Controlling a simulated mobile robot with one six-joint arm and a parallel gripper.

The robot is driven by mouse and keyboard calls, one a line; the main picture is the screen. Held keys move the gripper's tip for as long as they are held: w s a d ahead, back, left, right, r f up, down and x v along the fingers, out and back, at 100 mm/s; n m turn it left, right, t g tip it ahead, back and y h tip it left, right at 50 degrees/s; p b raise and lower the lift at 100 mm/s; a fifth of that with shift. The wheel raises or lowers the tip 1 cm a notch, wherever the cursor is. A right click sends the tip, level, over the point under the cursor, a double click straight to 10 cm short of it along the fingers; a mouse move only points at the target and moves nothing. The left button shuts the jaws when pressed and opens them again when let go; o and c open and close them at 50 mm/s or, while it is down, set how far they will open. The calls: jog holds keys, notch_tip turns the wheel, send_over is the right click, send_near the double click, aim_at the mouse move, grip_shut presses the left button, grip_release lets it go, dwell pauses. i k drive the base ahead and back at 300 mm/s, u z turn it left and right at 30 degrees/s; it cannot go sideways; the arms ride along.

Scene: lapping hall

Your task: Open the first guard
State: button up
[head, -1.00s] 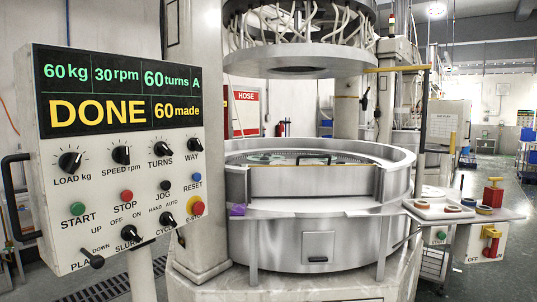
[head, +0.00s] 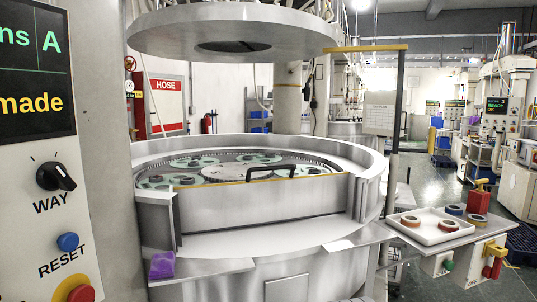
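The guard (head: 262,212) is a flat metal panel with a yellow top edge, standing upright across the front gap in the round basin's rim (head: 372,178). A black bar handle (head: 285,171) shows at its top edge. The guard appears raised between the two ends of the rim, so it looks closed. Behind it lie green carriers (head: 205,164) with dark round parts around a pale centre disc. My gripper is not in view.
The control panel (head: 35,140) stands close on the left. A purple cloth (head: 162,265) lies on the front left ledge. A side shelf (head: 440,243) with a white tray (head: 432,228) of ring parts juts out at right, beside a thin post (head: 397,140). The upper plate (head: 232,34) hangs above.

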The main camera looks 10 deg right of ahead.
aim_at(205, 208)
jog(key=z, duration=0.15)
jog(key=i, duration=1.15)
jog(key=u, duration=0.25)
